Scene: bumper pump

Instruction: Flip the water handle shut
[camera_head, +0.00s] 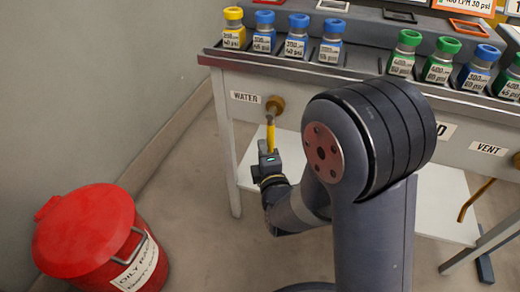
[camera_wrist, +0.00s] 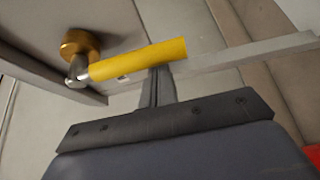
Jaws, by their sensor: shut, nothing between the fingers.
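The water handle (camera_head: 270,136) is a yellow lever on a brass valve fitting (camera_head: 275,104) below the WATER label (camera_head: 245,97). In the head view it points down from the fitting. In the wrist view the yellow handle (camera_wrist: 140,58) runs right from a metal pivot beside the brass fitting (camera_wrist: 80,43). My gripper (camera_head: 269,152) is shut and empty at the handle's lower part. In the wrist view my closed fingers (camera_wrist: 160,82) reach up to the handle, which hides their tips. I cannot tell whether they touch it.
Blue, yellow and green capped bottles (camera_head: 297,38) line the bench top (camera_head: 375,69). A VENT label (camera_head: 487,149) is on the bench front at right. A red oily-rags bin (camera_head: 85,235) stands at lower left. Floor between bin and bench is clear.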

